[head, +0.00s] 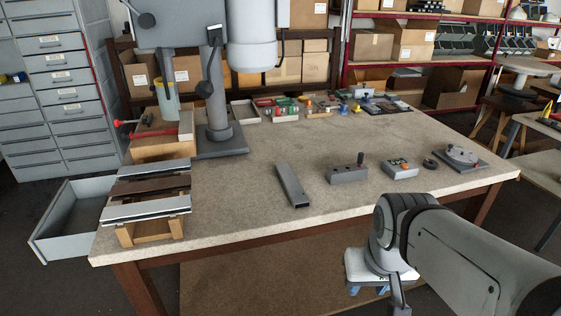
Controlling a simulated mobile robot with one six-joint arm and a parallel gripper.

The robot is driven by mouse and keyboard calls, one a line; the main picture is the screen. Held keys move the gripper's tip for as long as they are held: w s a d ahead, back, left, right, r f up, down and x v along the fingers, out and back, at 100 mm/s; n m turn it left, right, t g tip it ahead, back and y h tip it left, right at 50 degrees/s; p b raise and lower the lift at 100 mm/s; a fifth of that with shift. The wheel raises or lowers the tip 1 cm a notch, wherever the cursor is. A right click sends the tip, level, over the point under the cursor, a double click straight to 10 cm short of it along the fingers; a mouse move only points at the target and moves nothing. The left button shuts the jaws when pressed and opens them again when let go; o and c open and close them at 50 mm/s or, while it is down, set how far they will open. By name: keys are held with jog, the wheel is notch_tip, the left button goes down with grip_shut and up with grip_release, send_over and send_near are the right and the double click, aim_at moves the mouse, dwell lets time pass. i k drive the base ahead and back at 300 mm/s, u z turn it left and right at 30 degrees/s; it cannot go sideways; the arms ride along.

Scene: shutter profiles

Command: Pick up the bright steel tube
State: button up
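A grey steel tube (292,186) with a square section and an open near end lies flat on the workbench, left of the middle, pointing towards the front edge. Three long profiles lie side by side across a wooden rack at the bench's left end: a bright one (153,168) at the back, a brown one (148,187) in the middle and a bright one (146,208) in front. My arm reaches in from the lower right, apart from all of these. What seems to be my gripper (371,289) hangs low beyond the bench's front edge, partly hidden by my arm; its fingers are unclear.
A drill press (215,100) stands at the back left of the workbench (240,210). An open drawer (70,222) juts out at left.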

aim_at(299, 199)
jog(key=z, duration=0.05)
jog(key=i, duration=1)
jog(key=u, duration=0.05)
